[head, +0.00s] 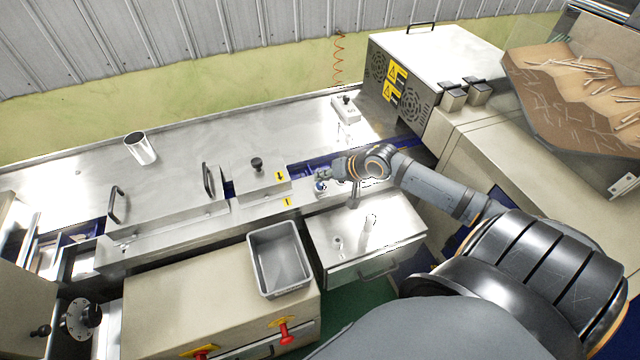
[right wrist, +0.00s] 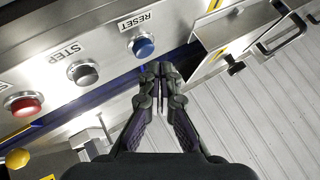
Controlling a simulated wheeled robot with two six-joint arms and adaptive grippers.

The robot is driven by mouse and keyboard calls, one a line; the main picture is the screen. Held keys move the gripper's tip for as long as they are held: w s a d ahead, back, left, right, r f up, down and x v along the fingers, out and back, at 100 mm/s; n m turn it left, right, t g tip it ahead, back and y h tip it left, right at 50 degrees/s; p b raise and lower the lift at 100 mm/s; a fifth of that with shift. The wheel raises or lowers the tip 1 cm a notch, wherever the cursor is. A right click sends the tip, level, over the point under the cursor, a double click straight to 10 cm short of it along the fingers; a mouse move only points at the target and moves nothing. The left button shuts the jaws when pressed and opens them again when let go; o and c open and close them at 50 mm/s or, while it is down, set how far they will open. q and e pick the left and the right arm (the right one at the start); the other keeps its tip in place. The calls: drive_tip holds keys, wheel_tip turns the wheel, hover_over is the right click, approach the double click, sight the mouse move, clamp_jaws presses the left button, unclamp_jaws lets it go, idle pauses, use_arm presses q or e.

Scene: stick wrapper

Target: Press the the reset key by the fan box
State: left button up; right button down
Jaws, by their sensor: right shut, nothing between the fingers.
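The reset key is a blue round button (right wrist: 143,46) under the label RESET on a metal panel in the right wrist view. In the head view, a small blue button (head: 320,187) shows right by my right gripper (head: 325,175). In the right wrist view my right gripper (right wrist: 158,68) is shut and empty, its tips just below and right of the blue button; whether they touch it I cannot tell. The fan box (head: 408,60), with round grilles and yellow warning labels, stands at the back right. My left gripper is not in view.
A grey bin (head: 280,258) stands in front. A metal cup (head: 140,148) and a small switch box (head: 346,107) stand on the metal surface behind.

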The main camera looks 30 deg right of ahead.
sight(323, 185)
drive_tip(key=shift+f, duration=0.1)
drive_tip(key=shift+f, duration=0.35)
drive_tip(key=shift+f+b, duration=0.35)
drive_tip(key=shift+f, duration=0.1)
idle(0.6)
idle(0.3)
drive_tip(key=shift+r+p, duration=0.9)
drive_tip(key=shift+p, duration=0.15)
wheel_tip(323, 185, up, 5)
drive_tip(key=p, duration=0.5)
drive_tip(key=shift+p, duration=0.35)
